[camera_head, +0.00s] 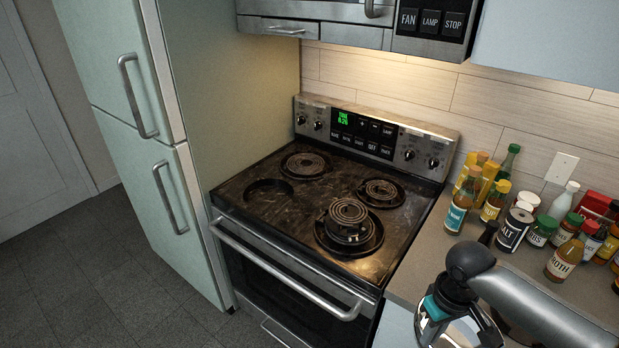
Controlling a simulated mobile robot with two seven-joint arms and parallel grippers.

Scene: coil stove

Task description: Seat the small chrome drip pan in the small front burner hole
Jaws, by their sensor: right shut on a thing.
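The small front burner hole (268,192) is the dark, round, empty opening at the front left of the stove top (318,217). My right gripper (446,338) is at the bottom right, over the front edge of the counter, well to the right of the hole. It is shut on a shiny curved rim, which looks like the small chrome drip pan (489,331). My wrist and the picture's lower edge hide much of the pan and the fingertips. My left gripper is not in view.
A raised stack of coils (347,212) sits on the front right burner. Coils lie in the back left (305,163) and back right (381,190) burners. The oven handle (285,270) sticks out in front. Several bottles and jars (513,229) crowd the right counter.

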